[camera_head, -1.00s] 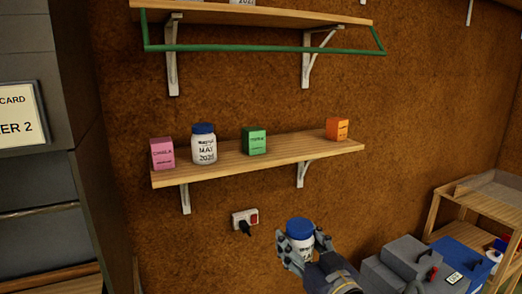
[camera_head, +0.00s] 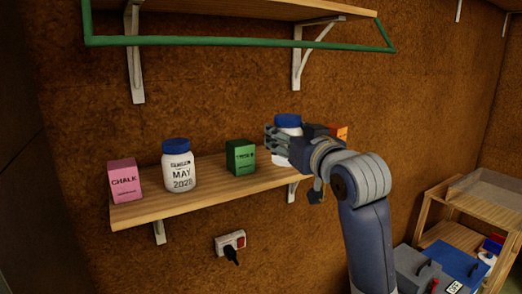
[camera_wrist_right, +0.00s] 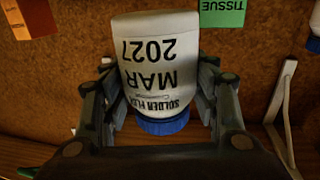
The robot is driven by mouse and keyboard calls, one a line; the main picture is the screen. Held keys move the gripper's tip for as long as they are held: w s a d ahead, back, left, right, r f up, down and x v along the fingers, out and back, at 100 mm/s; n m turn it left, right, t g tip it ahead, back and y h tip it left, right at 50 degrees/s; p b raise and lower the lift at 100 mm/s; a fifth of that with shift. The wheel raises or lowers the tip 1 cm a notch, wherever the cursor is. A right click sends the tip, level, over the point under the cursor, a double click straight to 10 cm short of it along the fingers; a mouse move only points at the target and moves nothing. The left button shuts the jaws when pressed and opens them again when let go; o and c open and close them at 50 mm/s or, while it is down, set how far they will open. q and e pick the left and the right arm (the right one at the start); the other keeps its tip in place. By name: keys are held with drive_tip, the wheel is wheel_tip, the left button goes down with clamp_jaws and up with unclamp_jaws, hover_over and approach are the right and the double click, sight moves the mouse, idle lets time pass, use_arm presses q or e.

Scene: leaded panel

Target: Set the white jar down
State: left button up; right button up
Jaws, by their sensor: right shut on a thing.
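The held white jar (camera_head: 289,130) has a blue lid and stands between the fingers of my right gripper (camera_head: 284,142). In the right wrist view the jar (camera_wrist_right: 160,60) appears upside down, its label reading SOLDER FLUX MAR 2027. My right gripper is shut on it from both sides. The jar is at the wooden shelf (camera_head: 215,187), between a green box (camera_head: 240,157) and an orange box (camera_head: 339,132). My left gripper is not in view.
A second white jar (camera_head: 179,172) with a blue lid, labelled MAY, and a pink chalk box (camera_head: 124,181) stand on the shelf's left part. An upper shelf with a green rail (camera_head: 200,38) hangs above. A socket (camera_head: 230,241) is below.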

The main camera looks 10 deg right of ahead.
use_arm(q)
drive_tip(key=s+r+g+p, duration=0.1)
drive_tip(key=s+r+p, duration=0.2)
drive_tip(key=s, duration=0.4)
use_arm(e)
drive_tip(key=w+d, duration=0.1)
drive_tip(key=w, duration=0.3)
drive_tip(key=w+d+p, duration=0.1)
drive_tip(key=w+d, duration=0.1)
drive_tip(key=w, duration=0.2)
drive_tip(key=w+d+f+p, duration=0.1)
drive_tip(key=w+d, duration=0.1)
drive_tip(key=w, duration=0.3)
drive_tip(key=shift+w+d+f, duration=0.1)
wheel_tip(320, 180, down, 2)
drive_tip(key=shift+p, duration=0.7)
drive_tip(key=shift+f, duration=0.6)
drive_tip(key=o, duration=0.9)
drive_tip(key=shift+f, duration=0.25)
drive_tip(key=shift+c, duration=0.2)
drive_tip(key=o, duration=0.4)
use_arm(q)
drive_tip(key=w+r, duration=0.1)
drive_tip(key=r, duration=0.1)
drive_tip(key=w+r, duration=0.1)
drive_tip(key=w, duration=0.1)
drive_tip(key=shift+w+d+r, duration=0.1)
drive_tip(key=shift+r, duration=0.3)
use_arm(e)
drive_tip(key=shift+o, duration=0.2)
